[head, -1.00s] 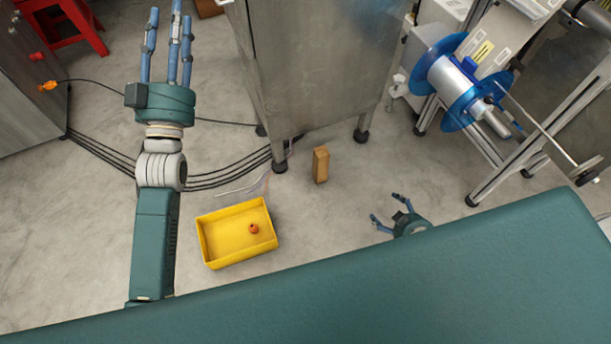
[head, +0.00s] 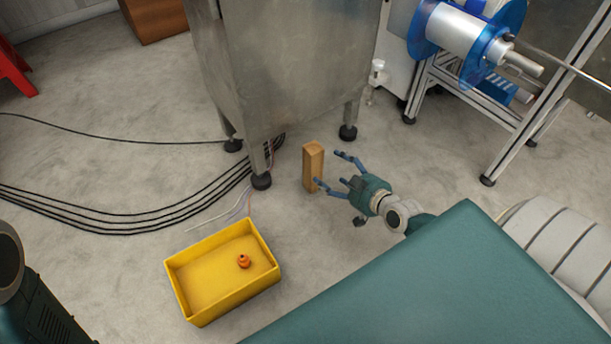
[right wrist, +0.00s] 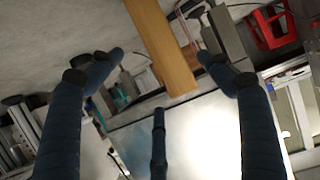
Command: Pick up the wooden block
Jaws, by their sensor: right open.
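The wooden block (head: 311,168) stands upright on the concrete floor by the front legs of the metal cabinet. My right gripper (head: 329,168) is open beside it, its blue fingers pointing at the block and one fingertip overlapping its lower right side. In the right wrist view, the block (right wrist: 164,45) runs between the two spread outer fingers, with the third finger below its end. I cannot tell whether any finger touches it. My left gripper is out of view.
A yellow bin (head: 190,297) with a small orange object (head: 243,261) in it sits at the lower left. The metal cabinet (head: 285,60) stands behind the block. Black cables (head: 120,225) cross the floor at left. A blue reel stand (head: 470,35) is at upper right.

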